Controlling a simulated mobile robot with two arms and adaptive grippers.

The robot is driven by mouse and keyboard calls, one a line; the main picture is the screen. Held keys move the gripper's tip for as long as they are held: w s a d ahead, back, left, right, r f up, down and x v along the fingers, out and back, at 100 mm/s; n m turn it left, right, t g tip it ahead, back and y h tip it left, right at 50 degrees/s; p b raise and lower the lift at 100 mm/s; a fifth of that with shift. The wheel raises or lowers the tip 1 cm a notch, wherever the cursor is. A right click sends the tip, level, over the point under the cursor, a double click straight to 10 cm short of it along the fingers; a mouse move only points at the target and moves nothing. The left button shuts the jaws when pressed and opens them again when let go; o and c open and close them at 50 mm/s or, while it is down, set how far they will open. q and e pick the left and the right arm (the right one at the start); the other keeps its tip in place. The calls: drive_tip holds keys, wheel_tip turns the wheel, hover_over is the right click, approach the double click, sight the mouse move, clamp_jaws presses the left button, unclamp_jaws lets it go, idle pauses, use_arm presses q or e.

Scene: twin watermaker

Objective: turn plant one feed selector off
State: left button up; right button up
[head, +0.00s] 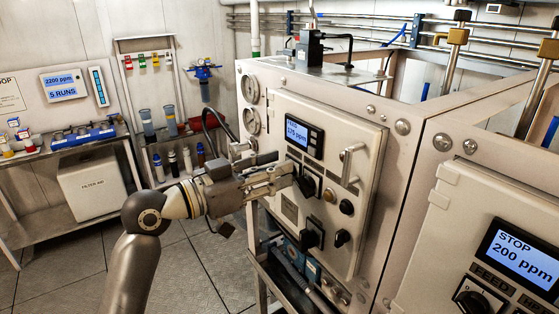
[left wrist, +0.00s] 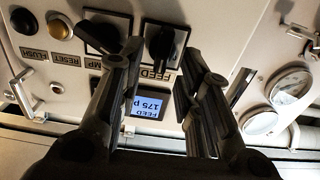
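The plant one panel (head: 290,109) has a display (head: 305,138) reading 175 ppm. In the left wrist view, which is upside down, the feed selector (left wrist: 164,46) is a black knob on a dark square plate above the FEED label. Its handle stands nearly upright in that picture. My left gripper (left wrist: 160,55) is open, with its two fingers apart and the feed knob between and beyond their tips; I cannot tell if they touch it. In the head view my left gripper (head: 290,178) is at the panel below the display and hides the feed knob. My right gripper is not in view.
The pump selector (left wrist: 103,36) sits close beside the feed selector, with the amber reset button (left wrist: 59,27) and black flush button (left wrist: 22,20) beyond it. A door handle (head: 349,165) sticks out from the panel. A second panel (head: 466,218) reads STOP, 200 ppm.

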use_arm(q)
drive_tip(key=shift+w+d, duration=0.4)
drive_tip(key=shift+d, duration=0.2)
drive_tip(key=shift+s+a, duration=0.1)
clamp_jaws()
